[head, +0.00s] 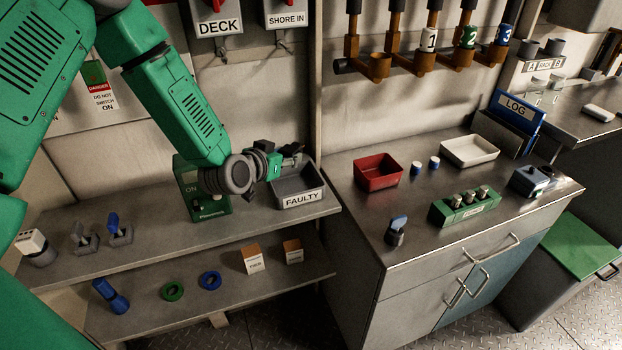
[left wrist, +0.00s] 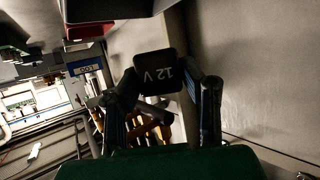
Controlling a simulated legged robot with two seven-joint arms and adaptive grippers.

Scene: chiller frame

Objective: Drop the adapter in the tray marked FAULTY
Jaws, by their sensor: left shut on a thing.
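The adapter is a dark block marked 12 V (left wrist: 158,75), seen in the left wrist view between the fingertips of my left gripper (left wrist: 168,92). The gripper is shut on it. In the head view my left gripper (head: 286,159) is at the back left of the grey tray marked FAULTY (head: 301,199), around its rim height or above. The adapter is small and hard to make out from the gripper there. The tray stands at the right end of the upper shelf, and the part of its inside that shows looks empty. My right gripper is not in view.
A green box (head: 207,204) stands just left of the tray, behind my wrist. The upper shelf (head: 150,250) is clear at its front. To the right, a steel counter (head: 365,222) holds a red tray (head: 378,172), a white tray (head: 470,151) and a green block with several knobs (head: 464,208).

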